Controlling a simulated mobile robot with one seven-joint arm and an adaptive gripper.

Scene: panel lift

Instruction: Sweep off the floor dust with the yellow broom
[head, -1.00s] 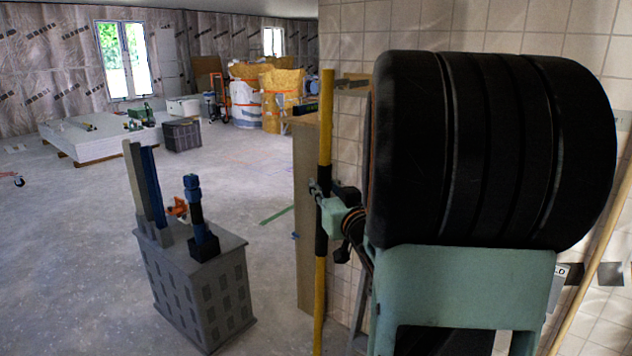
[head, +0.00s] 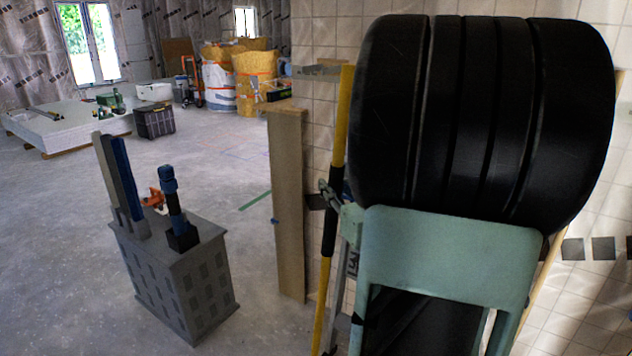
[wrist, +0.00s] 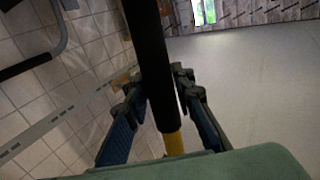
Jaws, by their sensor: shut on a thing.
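The yellow broom (head: 342,120) is a long yellow pole with a black grip section. In the head view it leans slightly, its top to the right, beside the tiled wall. My gripper (head: 328,192) is shut on the pole around the black section, partly hidden behind my own arm. In the wrist view the black part of the broom (wrist: 150,55) runs between the fingers of my gripper (wrist: 159,85), with a little yellow below. The broom's head is out of sight. No distinct dust pile shows on the grey floor (head: 60,230).
A grey crate (head: 195,285) holding upright tools stands on the left. A wooden board (head: 288,200) stands beside the broom at the tiled wall (head: 315,30). A pallet of white panels (head: 60,130), a dark box (head: 155,121) and yellow bags (head: 255,80) are farther back. Open floor lies between.

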